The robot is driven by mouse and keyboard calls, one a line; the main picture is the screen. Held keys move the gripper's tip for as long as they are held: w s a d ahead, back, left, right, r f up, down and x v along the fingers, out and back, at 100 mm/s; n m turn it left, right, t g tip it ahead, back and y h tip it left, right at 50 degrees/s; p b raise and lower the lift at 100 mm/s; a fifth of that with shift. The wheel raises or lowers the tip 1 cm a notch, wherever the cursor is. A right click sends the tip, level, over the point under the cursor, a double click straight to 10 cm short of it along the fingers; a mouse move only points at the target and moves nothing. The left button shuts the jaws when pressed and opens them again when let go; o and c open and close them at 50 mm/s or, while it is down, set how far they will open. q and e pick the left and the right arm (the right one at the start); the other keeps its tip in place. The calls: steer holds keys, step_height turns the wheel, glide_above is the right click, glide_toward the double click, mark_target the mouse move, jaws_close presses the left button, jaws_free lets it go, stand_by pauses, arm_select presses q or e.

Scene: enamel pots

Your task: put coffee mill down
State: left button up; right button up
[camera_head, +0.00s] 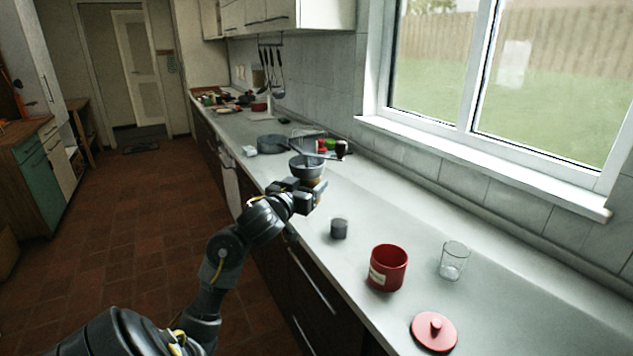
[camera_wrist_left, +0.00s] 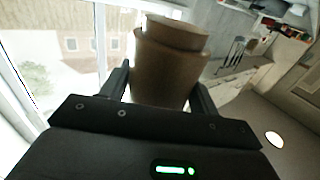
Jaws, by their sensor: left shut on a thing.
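The coffee mill (camera_head: 307,170) has a grey metal bowl on top and a crank arm with a dark knob reaching to the right. In the left wrist view its round brown body (camera_wrist_left: 168,65) fills the space between the fingers. My left gripper (camera_head: 308,188) is shut on the mill's body, with one finger on each side. The mill is upright over the counter (camera_head: 385,205); I cannot tell whether its base touches the surface, as the gripper hides it. My right gripper is not in view.
Nearer on the counter are a small grey cup (camera_head: 339,229), a red enamel pot (camera_head: 388,268), a clear glass (camera_head: 453,261) and a red lid (camera_head: 434,332). Behind the mill are a dark pan (camera_head: 272,144) and a wire rack (camera_head: 306,138). Counter right of the mill is clear.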

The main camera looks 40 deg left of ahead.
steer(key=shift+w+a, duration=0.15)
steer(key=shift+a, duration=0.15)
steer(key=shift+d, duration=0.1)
